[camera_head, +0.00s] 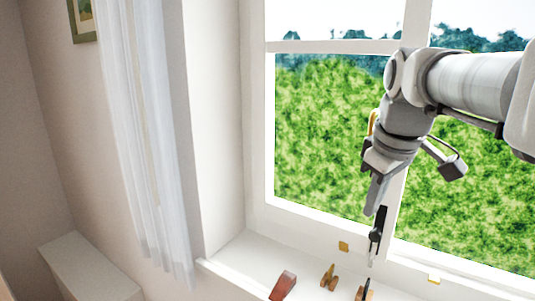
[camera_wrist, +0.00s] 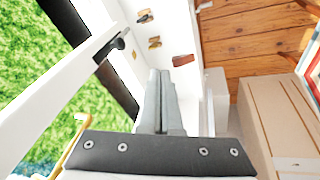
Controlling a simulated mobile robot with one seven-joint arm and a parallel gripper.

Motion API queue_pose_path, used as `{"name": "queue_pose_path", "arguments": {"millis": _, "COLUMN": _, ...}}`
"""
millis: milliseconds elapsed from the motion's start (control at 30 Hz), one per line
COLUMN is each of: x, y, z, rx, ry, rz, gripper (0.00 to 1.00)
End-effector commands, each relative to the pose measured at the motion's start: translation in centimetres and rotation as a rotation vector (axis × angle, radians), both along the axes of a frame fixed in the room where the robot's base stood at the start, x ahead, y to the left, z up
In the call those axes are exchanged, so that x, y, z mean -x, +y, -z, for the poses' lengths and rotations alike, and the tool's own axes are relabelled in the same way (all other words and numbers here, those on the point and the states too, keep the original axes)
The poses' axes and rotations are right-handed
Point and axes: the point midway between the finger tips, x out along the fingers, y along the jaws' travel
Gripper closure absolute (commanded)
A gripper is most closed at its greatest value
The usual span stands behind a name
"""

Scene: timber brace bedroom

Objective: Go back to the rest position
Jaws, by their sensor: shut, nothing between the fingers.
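My gripper (camera_head: 370,212) hangs pointing down in front of the window frame, above the sill. Its two fingers are together with nothing between them, as the wrist view also shows (camera_wrist: 160,72). In the head view the fingertips are beside the black window handle (camera_head: 378,232); I cannot tell whether they touch it. In the wrist view the handle (camera_wrist: 118,43) is apart from the fingers, up and to the left.
The white sill (camera_head: 240,263) holds a reddish-brown block (camera_head: 284,286) and small wooden pieces (camera_head: 329,278). Yellow catches (camera_head: 343,246) sit along the frame. A white curtain (camera_head: 150,150) hangs at left. The wrist view shows a pale cabinet (camera_wrist: 275,105) and plank floor (camera_wrist: 245,45).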

Motion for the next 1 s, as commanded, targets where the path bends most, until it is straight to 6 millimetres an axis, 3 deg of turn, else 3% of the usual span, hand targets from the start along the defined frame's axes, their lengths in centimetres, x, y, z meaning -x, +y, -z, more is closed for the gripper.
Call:
{"name": "queue_pose_path", "arguments": {"millis": 100, "x": 3.8, "y": 2.0, "z": 1.4, "rx": -0.037, "ry": -0.046, "rz": 0.119, "gripper": 1.00}}
{"name": "queue_pose_path", "arguments": {"millis": 300, "x": 9.5, "y": 3.5, "z": 5.1, "rx": -0.124, "ry": -0.111, "rz": 0.325, "gripper": 1.00}}
{"name": "queue_pose_path", "arguments": {"millis": 500, "x": 13.4, "y": 4.2, "z": 8.9, "rx": -0.208, "ry": -0.153, "rz": 0.472, "gripper": 1.00}}
{"name": "queue_pose_path", "arguments": {"millis": 700, "x": 14.7, "y": 4.4, "z": 10.5, "rx": -0.243, "ry": -0.166, "rz": 0.529, "gripper": 1.00}}
{"name": "queue_pose_path", "arguments": {"millis": 1000, "x": 14.8, "y": 4.4, "z": 10.6, "rx": -0.245, "ry": -0.166, "rz": 0.532, "gripper": 1.00}}
